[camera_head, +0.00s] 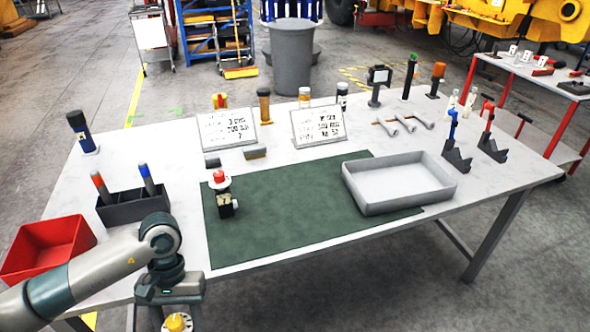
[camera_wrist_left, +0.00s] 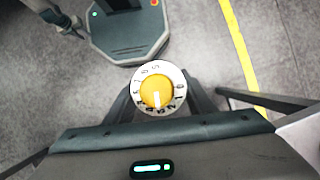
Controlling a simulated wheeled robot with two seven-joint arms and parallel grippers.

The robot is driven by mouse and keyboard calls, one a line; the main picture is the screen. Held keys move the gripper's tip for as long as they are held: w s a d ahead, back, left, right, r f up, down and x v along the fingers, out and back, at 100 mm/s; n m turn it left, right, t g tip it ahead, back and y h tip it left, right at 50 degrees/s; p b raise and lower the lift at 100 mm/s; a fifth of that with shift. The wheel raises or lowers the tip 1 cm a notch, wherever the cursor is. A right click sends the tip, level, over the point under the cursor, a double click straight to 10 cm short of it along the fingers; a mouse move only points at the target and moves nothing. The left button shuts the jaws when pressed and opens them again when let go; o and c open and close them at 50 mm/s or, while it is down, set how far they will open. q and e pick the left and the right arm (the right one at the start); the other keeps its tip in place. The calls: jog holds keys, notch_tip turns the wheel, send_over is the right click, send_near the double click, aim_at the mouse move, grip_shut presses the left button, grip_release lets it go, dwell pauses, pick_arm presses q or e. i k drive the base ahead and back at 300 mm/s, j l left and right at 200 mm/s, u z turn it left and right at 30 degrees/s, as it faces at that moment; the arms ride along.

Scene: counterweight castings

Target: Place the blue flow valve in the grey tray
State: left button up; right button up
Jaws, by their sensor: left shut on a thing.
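My left gripper (camera_head: 178,302) is over the front left of the table edge, low in the head view. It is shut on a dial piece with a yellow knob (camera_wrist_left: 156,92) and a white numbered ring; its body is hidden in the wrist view. The grey tray (camera_head: 362,196) is empty, on the right of the green mat and partly over its edge. Several blue-marked things stand about: a blue-topped piece in a dark V-block (camera_head: 453,126), a blue-tipped piece in a black holder (camera_head: 147,180) and a blue-banded cylinder (camera_head: 77,128). I cannot tell which is the flow valve.
A red-topped black piece (camera_head: 222,196) stands on the green mat (camera_head: 275,225). A red bin (camera_head: 48,248) is at the front left. Two sign boards (camera_head: 227,129) and several upright pieces line the back. The mat's middle is clear.

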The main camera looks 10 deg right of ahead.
aim_at(375, 190)
jog(key=l+u, duration=0.4)
jog(key=l, duration=1.25)
jog(key=l+u, duration=0.1)
jog(key=l, duration=2.15)
